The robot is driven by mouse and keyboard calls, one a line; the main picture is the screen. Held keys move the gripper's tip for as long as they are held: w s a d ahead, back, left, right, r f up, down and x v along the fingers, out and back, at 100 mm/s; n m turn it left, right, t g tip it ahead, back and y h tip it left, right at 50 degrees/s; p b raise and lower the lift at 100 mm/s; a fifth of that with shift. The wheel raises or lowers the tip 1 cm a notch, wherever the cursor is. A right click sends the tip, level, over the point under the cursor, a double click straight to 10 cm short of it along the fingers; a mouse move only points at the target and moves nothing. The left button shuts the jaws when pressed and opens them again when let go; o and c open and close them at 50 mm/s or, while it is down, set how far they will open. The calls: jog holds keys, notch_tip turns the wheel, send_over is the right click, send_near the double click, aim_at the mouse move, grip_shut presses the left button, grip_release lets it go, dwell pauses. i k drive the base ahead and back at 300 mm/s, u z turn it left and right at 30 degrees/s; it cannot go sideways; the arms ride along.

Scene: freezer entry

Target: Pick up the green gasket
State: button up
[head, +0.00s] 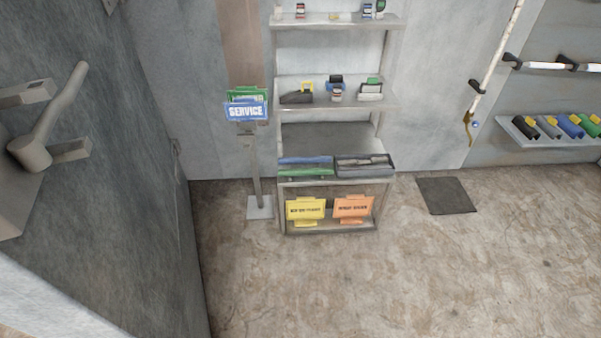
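A long green strip (305,171) lies at the front of the left part of a dark tray on the shelf unit's waist-high deck, and it looks like the green gasket. A blue strip (305,160) lies just behind it. At this size I cannot make out the green strip's exact shape. A green-topped item (373,80) on the shelf above and a green roll-like item (589,124) on the wall ledge at right are also green. My gripper is not in view, so whether it is open or shut does not show.
The shelf unit (283,215) stands against the back wall, with yellow (305,209) and orange (353,208) signs at its bottom. A sign stand (259,207) is at its left. A dark wall with a large handle (50,120) fills the left. Floor in front is clear; a dark mat (446,195) lies right.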

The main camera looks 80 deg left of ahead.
aim_at(314, 171)
jog(key=u, duration=2.85)
jog(key=i, duration=1)
jog(key=z, duration=0.4)
jog(key=k, duration=0.55)
jog(key=z, duration=1.1)
jog(key=i, duration=0.8)
jog(key=u, duration=0.8)
jog(key=i, duration=0.7)
jog(key=u, duration=0.75)
